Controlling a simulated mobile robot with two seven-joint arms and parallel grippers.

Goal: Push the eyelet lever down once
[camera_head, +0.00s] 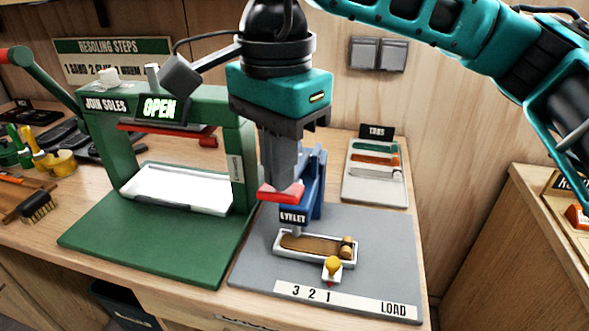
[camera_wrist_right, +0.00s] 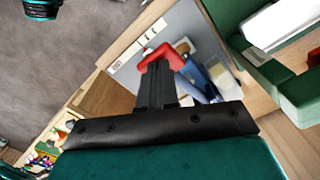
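The blue eyelet press (camera_head: 316,190) stands on a grey mat (camera_head: 380,240), with an "EYELET" label on its front. Its red lever (camera_head: 275,193) sticks out above the label, and it also shows in the wrist view (camera_wrist_right: 172,54). My right gripper (camera_head: 286,188) points down at the lever. Its fingers look closed together, with their tips at or just above the red handle; I cannot tell whether they touch it. The wrist view shows the dark fingers (camera_wrist_right: 157,85) side by side next to the red lever. My left gripper is not in view.
A white tray with a brown strip (camera_head: 310,243) sits under the press, with a yellow knob (camera_head: 333,265) in front. A green "JOIN SOLES" press (camera_head: 110,140) stands left, its sign reading "OPEN". A "TABS" board (camera_head: 375,187) lies behind right. The mat's right side is clear.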

